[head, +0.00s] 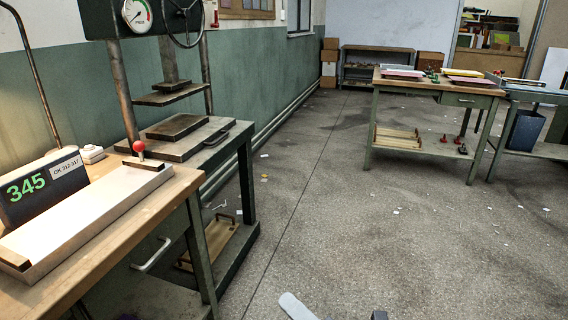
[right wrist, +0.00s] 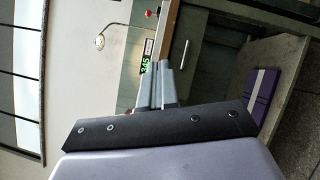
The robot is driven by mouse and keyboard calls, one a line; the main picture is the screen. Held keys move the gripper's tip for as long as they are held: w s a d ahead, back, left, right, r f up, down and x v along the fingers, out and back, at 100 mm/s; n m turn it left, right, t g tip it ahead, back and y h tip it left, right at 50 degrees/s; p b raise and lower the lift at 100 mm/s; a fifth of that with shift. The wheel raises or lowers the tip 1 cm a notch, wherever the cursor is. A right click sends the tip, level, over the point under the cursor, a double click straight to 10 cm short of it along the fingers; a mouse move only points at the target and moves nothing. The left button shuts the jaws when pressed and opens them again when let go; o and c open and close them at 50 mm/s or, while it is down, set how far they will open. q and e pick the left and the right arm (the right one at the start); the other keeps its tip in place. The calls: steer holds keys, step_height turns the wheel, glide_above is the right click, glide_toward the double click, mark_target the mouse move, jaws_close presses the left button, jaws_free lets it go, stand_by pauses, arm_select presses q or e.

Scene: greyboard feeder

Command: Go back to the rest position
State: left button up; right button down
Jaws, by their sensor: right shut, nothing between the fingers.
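My right gripper (right wrist: 158,76) shows in the right wrist view, its two grey fingers together and nothing between them. It points toward the work table with the lit number display, well apart from it. In the head view, a pale rounded part and a small dark part at the bottom edge look like pieces of my own body; I cannot tell a gripper's jaws there. My left gripper cannot be made out in either view.
A work table (head: 128,249) at left carries a white tray (head: 95,216) and a 345 display (head: 28,186). A press (head: 172,98) stands behind it. Another table (head: 440,90) stands at the back right. The grey floor (head: 350,220) between is mostly clear, with scattered paper scraps.

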arm_select(q)
steer(key=s+a+r+y+p, duration=0.1)
steer(key=s+a+r+p, duration=0.1)
steer(key=r+p, duration=0.7)
steer(key=a+p, duration=0.1)
steer(key=p, duration=0.3)
steer(key=shift+s+a+n+g, duration=0.15)
steer(key=shift+a+n+g, duration=0.1)
steer(key=shift+n+g, duration=0.05)
arm_select(e)
steer(key=s+d+f+m+g+h, duration=0.2)
steer(key=s+d+m+h, duration=0.3)
steer(key=m, duration=0.9)
steer(key=s+d+f+m+g+h, duration=0.1)
steer(key=s+d+f+m+h, duration=0.2)
steer(key=s+d+m+h, duration=0.3)
steer(key=s+d+m, duration=0.3)
steer(key=d+m, duration=0.4)
steer(key=m, duration=0.1)
steer(key=shift+d+m+g+h, duration=0.25)
steer(key=shift+m+g+h, duration=0.05)
steer(key=shift+g, duration=0.1)
